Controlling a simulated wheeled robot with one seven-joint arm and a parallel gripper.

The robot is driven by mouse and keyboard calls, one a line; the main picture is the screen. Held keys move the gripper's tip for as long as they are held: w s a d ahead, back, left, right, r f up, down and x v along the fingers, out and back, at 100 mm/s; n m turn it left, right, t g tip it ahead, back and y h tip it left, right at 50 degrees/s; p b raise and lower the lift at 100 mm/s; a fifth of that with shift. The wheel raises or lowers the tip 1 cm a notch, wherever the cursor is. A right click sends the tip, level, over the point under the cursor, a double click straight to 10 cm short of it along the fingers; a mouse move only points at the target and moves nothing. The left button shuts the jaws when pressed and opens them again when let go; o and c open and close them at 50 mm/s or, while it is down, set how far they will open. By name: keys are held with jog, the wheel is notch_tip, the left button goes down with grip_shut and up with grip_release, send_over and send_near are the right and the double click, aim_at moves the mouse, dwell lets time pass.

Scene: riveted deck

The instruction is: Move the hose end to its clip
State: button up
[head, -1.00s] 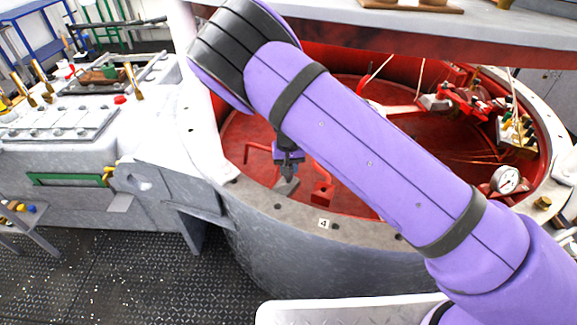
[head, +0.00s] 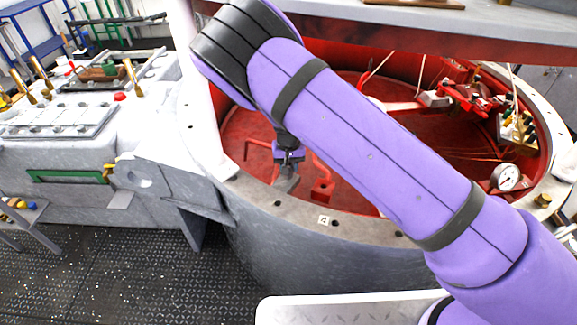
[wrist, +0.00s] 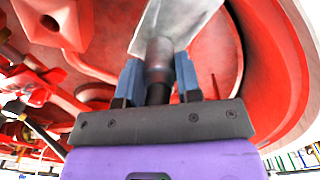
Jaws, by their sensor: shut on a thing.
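My gripper (head: 288,158) hangs inside the front part of the round red hatch, below my purple arm. In the wrist view its two blue-grey fingers (wrist: 158,72) are shut on a dark grey cylindrical fitting, which I take as the hose end (wrist: 158,54). A pale grey flat piece (wrist: 176,22) lies just beyond the fitting and seems joined to it. In the head view this grey piece (head: 286,180) shows just below the fingers. I cannot make out a trailing hose or tell which part is the clip.
The hatch's grey rim (head: 285,207) curves close in front of my gripper. A bent red pipe (head: 322,187) stands just right of it. A pressure gauge (head: 506,177) and red valve parts (head: 470,95) are at the right. The hatch's red floor is otherwise largely open.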

jog(key=shift+f, duration=0.35)
jog(key=o, duration=1)
